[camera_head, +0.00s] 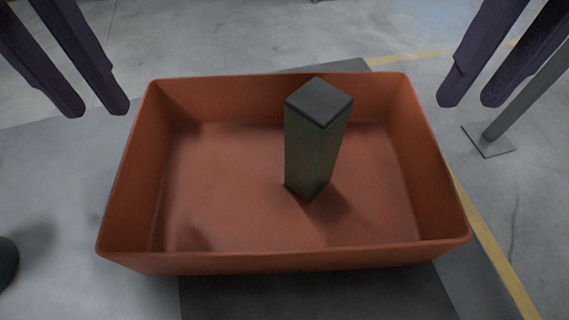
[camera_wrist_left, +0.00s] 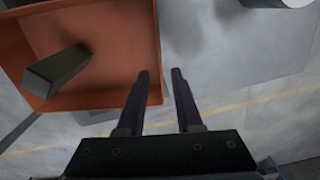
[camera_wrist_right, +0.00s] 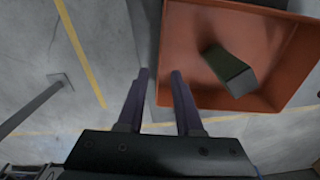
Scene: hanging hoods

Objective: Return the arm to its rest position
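My left gripper (camera_head: 101,112) is at the upper left of the head view, open and empty, outside the bin's left wall. Its two dark fingers also show apart in the left wrist view (camera_wrist_left: 161,72). My right gripper (camera_head: 466,102) is at the upper right of the head view, open and empty, outside the bin's right wall. Its fingers also show apart in the right wrist view (camera_wrist_right: 160,72). An orange bin (camera_head: 230,262) lies between the two grippers. A dark green block (camera_head: 312,150) stands upright inside it, right of the middle. Neither gripper touches the block or the bin.
A grey post on a square foot (camera_head: 487,140) stands right of the bin. A dark rounded object (camera_head: 6,262) is at the left edge. A yellow line (camera_head: 500,255) runs along the grey floor. The left part of the bin is empty.

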